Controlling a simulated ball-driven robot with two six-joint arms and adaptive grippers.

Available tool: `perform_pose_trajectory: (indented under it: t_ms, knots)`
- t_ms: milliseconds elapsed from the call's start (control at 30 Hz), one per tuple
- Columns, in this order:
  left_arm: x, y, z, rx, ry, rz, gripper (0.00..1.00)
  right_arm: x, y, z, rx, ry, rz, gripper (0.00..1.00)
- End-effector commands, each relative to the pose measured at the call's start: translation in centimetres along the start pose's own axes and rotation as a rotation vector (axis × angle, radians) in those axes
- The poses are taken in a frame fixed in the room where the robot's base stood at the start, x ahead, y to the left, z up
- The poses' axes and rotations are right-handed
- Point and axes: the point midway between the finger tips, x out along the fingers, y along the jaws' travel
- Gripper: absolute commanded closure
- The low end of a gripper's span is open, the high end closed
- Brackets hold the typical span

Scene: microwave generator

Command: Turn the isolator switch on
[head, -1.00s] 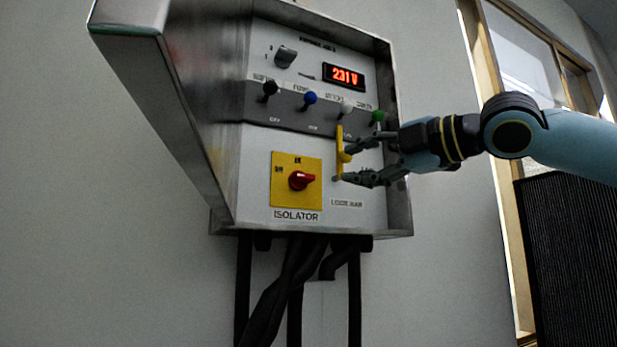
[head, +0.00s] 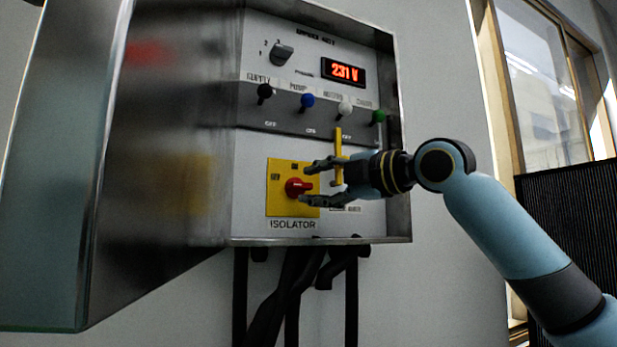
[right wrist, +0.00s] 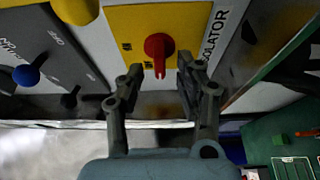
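The isolator switch is a red rotary knob (head: 295,187) on a yellow plate (head: 277,203) at the panel's lower left, above the word ISOLATOR. "OFF" shows at the plate's left and "ON" at its top. My right gripper (head: 306,184) is open, its fingers pointing left, one above and one below the knob. In the right wrist view the red knob (right wrist: 158,50) lies between the open fingertips (right wrist: 158,70), with a gap on each side. I cannot tell whether the fingertips reach past its handle. My left gripper is not in view.
A vertical yellow bar (head: 338,150) stands behind my right gripper. Black, blue, white and green knobs (head: 307,101) line the strip above. A red display (head: 343,71) reads 231 V. The metal housing wall (head: 165,130) projects on the left; cables (head: 290,290) hang below.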

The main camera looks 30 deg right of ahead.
Motion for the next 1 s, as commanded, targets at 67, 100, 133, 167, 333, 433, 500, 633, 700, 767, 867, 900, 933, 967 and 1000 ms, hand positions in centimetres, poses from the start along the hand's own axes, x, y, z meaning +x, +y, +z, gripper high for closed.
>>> perform_pose_trajectory:
  t_ms: [67,100,133,167,333,433,500,633,700,767,867,900,933,967,1000]
  knots:
    - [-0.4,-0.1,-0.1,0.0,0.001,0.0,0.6,0.9,0.2,0.0,0.004,0.0,0.003,0.64]
    - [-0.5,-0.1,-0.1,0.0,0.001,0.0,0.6,1.2,0.2,0.0,0.004,0.0,0.002,0.64]
    - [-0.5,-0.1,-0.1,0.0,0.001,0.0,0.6,1.4,0.2,0.0,0.002,0.0,0.002,0.64]
    - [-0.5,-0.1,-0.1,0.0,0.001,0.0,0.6,1.6,0.1,0.0,0.002,0.0,0.001,0.64]
    - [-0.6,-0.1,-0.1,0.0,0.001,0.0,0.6,2.1,0.0,0.0,-0.001,0.0,-0.001,0.64]
    - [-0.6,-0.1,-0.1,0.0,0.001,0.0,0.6,2.1,-0.1,0.0,-0.001,-0.001,-0.001,0.64]
    - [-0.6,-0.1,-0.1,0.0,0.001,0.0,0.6,2.1,-0.1,0.0,-0.001,-0.001,-0.001,0.64]
    - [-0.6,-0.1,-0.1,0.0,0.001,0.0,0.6,2.1,0.0,0.0,-0.001,-0.001,-0.001,0.76]
    - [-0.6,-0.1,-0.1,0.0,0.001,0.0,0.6,2.0,0.0,0.0,-0.001,-0.001,-0.001,0.85]
    - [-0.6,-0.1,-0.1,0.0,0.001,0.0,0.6,2.0,0.0,0.0,-0.001,-0.001,-0.001,0.93]
    - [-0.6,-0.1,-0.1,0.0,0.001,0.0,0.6,2.0,0.0,0.0,-0.001,-0.001,-0.001,1.0]
    - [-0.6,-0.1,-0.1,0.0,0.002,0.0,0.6,2.0,-0.1,0.0,-0.001,-0.001,-0.001,1.0]
    - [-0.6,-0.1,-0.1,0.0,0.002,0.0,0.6,2.0,-0.1,0.0,0.0,0.0,-0.001,1.0]
    - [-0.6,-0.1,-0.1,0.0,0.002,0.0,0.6,2.0,-0.1,0.0,0.0,0.0,-0.002,1.0]
    - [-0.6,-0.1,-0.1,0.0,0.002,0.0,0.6,2.0,-0.1,0.0,0.0,0.0,-0.002,1.0]
